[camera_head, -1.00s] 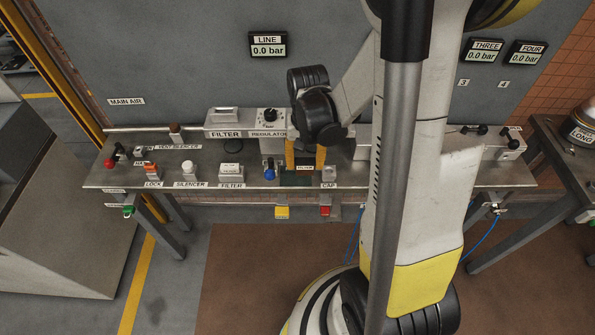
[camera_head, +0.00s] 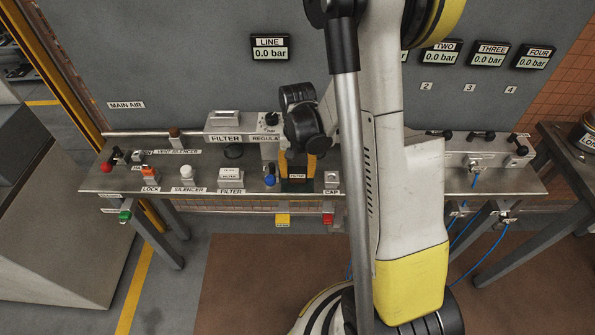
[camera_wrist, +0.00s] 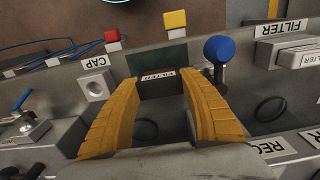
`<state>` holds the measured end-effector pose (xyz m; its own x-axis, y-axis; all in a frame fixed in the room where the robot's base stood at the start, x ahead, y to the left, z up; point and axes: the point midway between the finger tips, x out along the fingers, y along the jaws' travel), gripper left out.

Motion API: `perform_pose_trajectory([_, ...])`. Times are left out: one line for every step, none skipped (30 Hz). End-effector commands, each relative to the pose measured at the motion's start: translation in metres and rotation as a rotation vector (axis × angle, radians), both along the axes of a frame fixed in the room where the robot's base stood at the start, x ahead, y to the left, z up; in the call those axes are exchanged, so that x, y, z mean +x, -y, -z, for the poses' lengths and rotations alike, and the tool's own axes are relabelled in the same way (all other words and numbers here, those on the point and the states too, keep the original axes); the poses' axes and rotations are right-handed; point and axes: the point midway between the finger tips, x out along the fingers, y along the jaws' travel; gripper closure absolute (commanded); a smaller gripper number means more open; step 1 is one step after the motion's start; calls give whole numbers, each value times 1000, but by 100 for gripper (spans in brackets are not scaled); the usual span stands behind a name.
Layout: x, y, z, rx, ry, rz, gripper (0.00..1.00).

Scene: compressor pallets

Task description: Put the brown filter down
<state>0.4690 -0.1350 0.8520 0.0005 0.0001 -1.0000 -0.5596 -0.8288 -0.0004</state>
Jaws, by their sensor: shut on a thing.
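My gripper (camera_head: 297,165) points down over the bench with its orange fingers on either side of a dark brown block with a FILTER label, the brown filter (camera_head: 297,176). In the wrist view the filter (camera_wrist: 160,88) sits between the fingertips, label facing the bench's front edge. A dark green pad (camera_head: 297,186) lies at that front edge, just beyond the filter in the wrist view (camera_wrist: 158,56). The filter is low over the bench; I cannot tell whether it touches the surface. My fingers hide its sides.
A blue-knobbed valve (camera_head: 270,180) stands close left of my gripper, and the CAP block (camera_head: 331,180) close right. A white filter box (camera_head: 231,173) and a silencer (camera_head: 187,173) are further left. The regulator (camera_head: 270,121) stands behind.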

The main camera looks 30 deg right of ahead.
Motion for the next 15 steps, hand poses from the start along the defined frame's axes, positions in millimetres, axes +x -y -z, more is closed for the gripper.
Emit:
perform_pose_trajectory([0, 0, 3, 0, 0, 0, 92])
perform_pose_trajectory([0, 0, 3, 0, 0, 0, 48])
perform_pose_trajectory([0, 0, 2, 0, 0, 0, 36])
perform_pose_trajectory([0, 0, 2, 0, 0, 0, 30])
perform_pose_trajectory([0, 0, 2, 0, 0, 0, 30])
perform_pose_trajectory([0, 0, 2, 0, 0, 0, 30])
perform_pose_trajectory([0, 0, 2, 0, 0, 0, 30])
perform_pose_trajectory([0, 0, 2, 0, 0, 0, 30])
perform_pose_trajectory([0, 0, 2, 0, 0, 0, 30])
perform_pose_trajectory([0, 0, 2, 0, 0, 0, 30])
perform_pose_trajectory([0, 0, 2, 0, 0, 0, 30])
perform_pose_trajectory([0, 0, 2, 0, 0, 0, 30])
perform_pose_trajectory([0, 0, 1, 0, 0, 0, 30])
perform_pose_trajectory([0, 0, 0, 0, 0, 0, 30])
perform_pose_trajectory([0, 0, -3, 0, 0, 0, 30])
